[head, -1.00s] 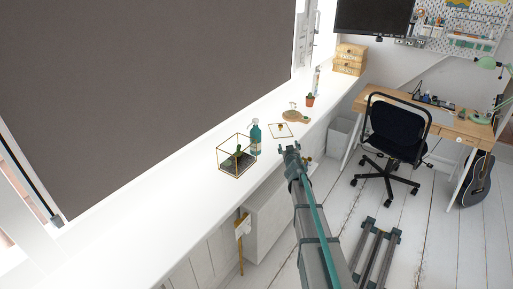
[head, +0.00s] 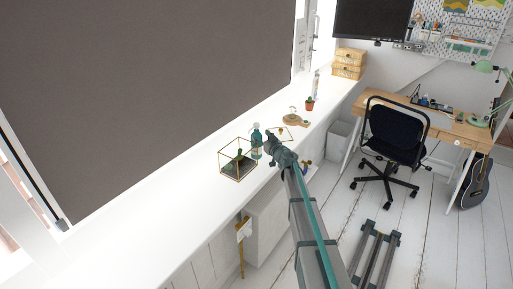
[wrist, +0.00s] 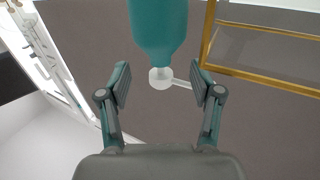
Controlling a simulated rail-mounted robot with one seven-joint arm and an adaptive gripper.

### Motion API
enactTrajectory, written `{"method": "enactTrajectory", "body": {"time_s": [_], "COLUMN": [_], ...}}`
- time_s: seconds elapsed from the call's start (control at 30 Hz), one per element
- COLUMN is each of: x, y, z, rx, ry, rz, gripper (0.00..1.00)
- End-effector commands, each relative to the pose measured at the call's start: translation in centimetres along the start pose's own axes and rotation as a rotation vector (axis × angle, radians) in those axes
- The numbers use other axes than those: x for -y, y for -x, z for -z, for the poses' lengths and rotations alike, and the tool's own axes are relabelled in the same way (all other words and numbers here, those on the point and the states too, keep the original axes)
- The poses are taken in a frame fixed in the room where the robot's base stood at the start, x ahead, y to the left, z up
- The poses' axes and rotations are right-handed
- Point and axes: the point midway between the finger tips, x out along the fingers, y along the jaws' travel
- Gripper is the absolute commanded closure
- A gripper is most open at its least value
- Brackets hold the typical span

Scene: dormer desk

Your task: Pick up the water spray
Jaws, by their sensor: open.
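The water spray (head: 256,143) is a teal bottle with a pale label and a light spray top. It stands upright on the white sill, right beside the glass terrarium. My gripper (head: 268,139) is at its right side in the head view, at about the height of its upper part. In the wrist view the teal bottle (wrist: 158,28) appears upside down at the top middle, with its pale spray head (wrist: 160,78) below it. My gripper (wrist: 160,75) is open there, one finger on each side of the spray head in the picture. I see no contact with the bottle.
The gold-edged terrarium (head: 238,165) stands close to the left of the bottle; its gold frame (wrist: 265,80) shows at the right in the wrist view. A gold frame (head: 287,133), a round wooden board (head: 294,120) and a small cactus (head: 309,104) lie farther along the sill.

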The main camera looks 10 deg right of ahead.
Motion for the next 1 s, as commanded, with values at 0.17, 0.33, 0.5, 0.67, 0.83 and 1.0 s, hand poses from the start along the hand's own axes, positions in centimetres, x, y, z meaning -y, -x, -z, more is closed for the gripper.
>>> {"method": "enactTrajectory", "body": {"time_s": [0.17, 0.33, 0.5, 0.67, 0.83, 1.0], "x": [-0.1, -0.1, 0.0, 0.0, 0.0, 0.0], "y": [-1.8, -4.2, -5.1, -5.0, -5.0, -5.0], "z": [0.2, 0.2, 0.0, 0.0, 0.0, 0.0], "rx": [0.000, 0.000, 0.001, 0.000, 0.000, 0.000], "ry": [-0.001, -0.001, -0.001, 0.000, 0.000, 0.000], "rz": [0.000, -0.001, -0.001, -0.001, -0.001, -0.001], "gripper": [0.35, 0.35, 0.35, 0.35, 0.62, 0.90]}}
